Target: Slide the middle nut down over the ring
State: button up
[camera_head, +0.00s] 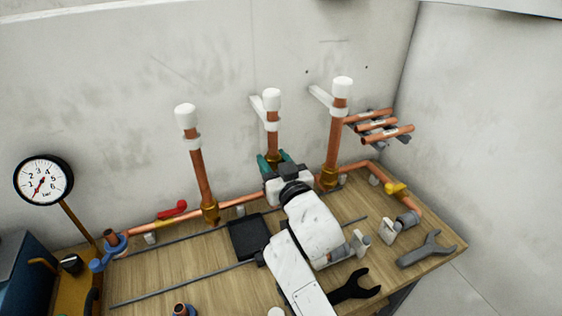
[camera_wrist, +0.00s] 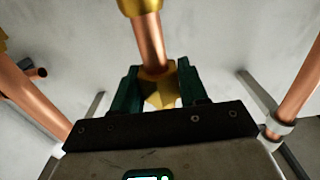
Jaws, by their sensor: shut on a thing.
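The middle copper pipe (camera_head: 272,122) stands upright with a white cap on top. My gripper (camera_head: 275,163) is around its lower part, with dark green fingers on either side. In the wrist view, my gripper (camera_wrist: 160,88) is shut on the middle brass nut (camera_wrist: 160,90), which sits around the pipe (camera_wrist: 149,42). A stretch of bare copper separates the nut from a brass fitting (camera_wrist: 138,6) at the top edge of that view, which appears upside down. I cannot make out the ring. The nut (camera_head: 273,157) shows only slightly in the head view.
Similar pipes stand at left (camera_head: 199,165) and right (camera_head: 336,135), with brass at their feet. White clips hold the pipes near the wall. A black tray (camera_head: 247,236), a grey wrench (camera_head: 427,250) and a black wrench (camera_head: 354,289) lie on the wooden bench (camera_head: 205,265).

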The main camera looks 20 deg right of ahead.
jog(key=shift+c, duration=0.9)
jog(key=shift+f+b, duration=3.95)
jog(key=shift+f, duration=0.45)
jog(key=o, duration=0.9)
jog(key=shift+r, duration=0.1)
jog(key=shift+s, duration=0.1)
jog(key=shift+s+p, duration=0.65)
jog(key=shift+s, duration=2.75)
